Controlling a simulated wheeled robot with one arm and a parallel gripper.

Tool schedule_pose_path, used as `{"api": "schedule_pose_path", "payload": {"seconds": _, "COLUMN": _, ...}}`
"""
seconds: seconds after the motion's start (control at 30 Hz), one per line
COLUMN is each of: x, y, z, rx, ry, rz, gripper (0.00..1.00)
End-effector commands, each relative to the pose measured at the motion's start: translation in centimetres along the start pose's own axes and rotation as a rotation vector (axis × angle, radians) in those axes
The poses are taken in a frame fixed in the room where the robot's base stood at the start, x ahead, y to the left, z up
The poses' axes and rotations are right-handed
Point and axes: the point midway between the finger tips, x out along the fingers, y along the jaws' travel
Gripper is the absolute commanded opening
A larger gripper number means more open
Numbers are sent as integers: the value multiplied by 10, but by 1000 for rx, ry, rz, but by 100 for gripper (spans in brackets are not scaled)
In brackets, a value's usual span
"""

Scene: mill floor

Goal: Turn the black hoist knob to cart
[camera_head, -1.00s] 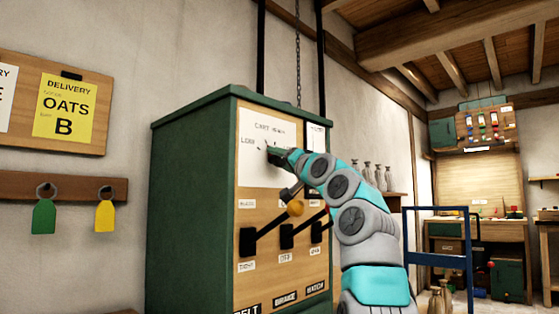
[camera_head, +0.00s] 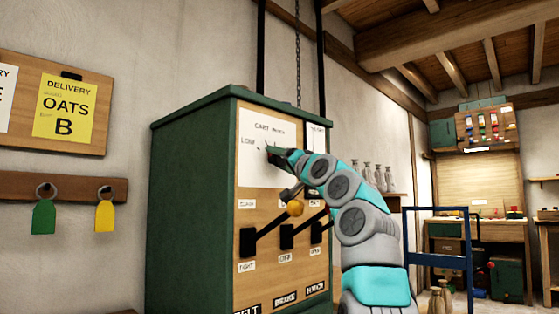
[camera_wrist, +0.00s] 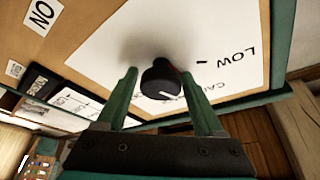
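The black hoist knob (camera_wrist: 160,80) is mounted on a white label plate and stands between my gripper's two green fingers in the wrist view. A short white line shows on its lower right face, toward the partly hidden "CA..." lettering; I cannot tell exactly which mark it meets. The word LOW and a tick lie to its right, upside down. My gripper (camera_wrist: 158,76) is open around the knob, with a narrow gap at the left finger. In the head view my gripper (camera_head: 275,153) is at the white plate (camera_head: 252,170) and hides the knob.
The plate is on a green cabinet (camera_head: 190,200). Below my gripper are levers with black bases (camera_head: 248,241) and an orange ball (camera_head: 295,208) close to my arm. A blue cart frame (camera_head: 437,260) stands to the right.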

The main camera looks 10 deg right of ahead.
Motion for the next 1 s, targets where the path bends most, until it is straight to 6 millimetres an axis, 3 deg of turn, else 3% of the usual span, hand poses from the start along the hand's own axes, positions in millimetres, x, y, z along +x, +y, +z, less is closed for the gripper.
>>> {"api": "schedule_pose_path", "payload": {"seconds": 0.13, "x": 0, "y": 0, "z": 0, "rx": 0, "ry": 0, "rz": 0, "gripper": 85}}
{"api": "schedule_pose_path", "payload": {"seconds": 0.47, "x": 1, "y": -3, "z": -3, "rx": 0, "ry": -1, "rz": 0, "gripper": 85}}
{"api": "schedule_pose_path", "payload": {"seconds": 0.83, "x": 12, "y": -25, "z": -28, "rx": 1, "ry": -2, "rz": 1, "gripper": 85}}
{"api": "schedule_pose_path", "payload": {"seconds": 1.0, "x": -6, "y": -32, "z": -22, "rx": 0, "ry": -1, "rz": -4, "gripper": 85}}
